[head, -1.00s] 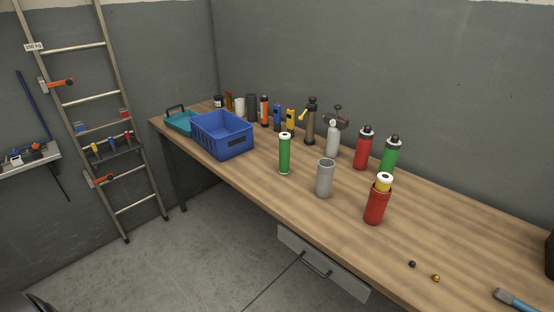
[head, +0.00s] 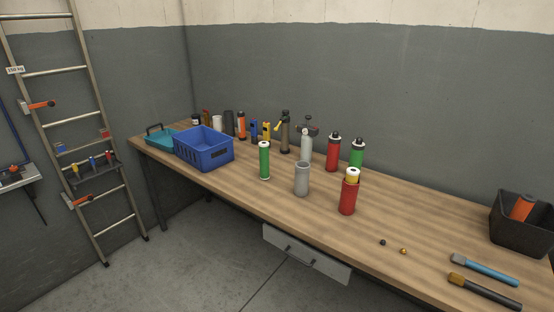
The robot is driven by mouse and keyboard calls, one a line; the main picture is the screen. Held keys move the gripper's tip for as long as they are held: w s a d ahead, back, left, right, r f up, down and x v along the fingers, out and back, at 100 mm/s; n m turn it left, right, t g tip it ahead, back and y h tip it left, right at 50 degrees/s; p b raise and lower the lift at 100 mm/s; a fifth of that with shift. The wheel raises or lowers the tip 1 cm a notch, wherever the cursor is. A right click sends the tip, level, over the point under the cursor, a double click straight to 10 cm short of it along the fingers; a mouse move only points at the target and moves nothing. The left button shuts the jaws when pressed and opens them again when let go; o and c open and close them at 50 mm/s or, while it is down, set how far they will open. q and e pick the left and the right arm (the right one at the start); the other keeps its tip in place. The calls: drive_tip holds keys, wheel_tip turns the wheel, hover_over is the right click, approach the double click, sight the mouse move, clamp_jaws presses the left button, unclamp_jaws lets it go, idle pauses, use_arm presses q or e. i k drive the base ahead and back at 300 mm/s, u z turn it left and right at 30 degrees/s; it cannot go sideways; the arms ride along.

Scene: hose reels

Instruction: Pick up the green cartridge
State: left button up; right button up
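The green cartridge (head: 264,162) stands upright on the wooden workbench (head: 225,183). It is a slim green cylinder with a white top that has a dark centre. It stands between the blue basket and a grey open cup (head: 302,179). A red holder (head: 348,197) to the right has a yellow cartridge (head: 352,175) with a white top standing in it. A green bottle (head: 357,155) with a dark cap stands farther back. Neither of my grippers is in view.
A blue basket (head: 204,158) and a teal tray (head: 158,141) stand at the bench's left end. Bottles and tubes line the back, including a red bottle (head: 333,153). Two handled tools and a black bin (head: 520,236) are at the right. A ladder (head: 70,100) leans at the left wall.

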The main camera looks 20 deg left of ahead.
sight(264, 145)
drive_tip(key=z, duration=0.1)
drive_tip(key=i, duration=1.05)
drive_tip(key=u, duration=0.15)
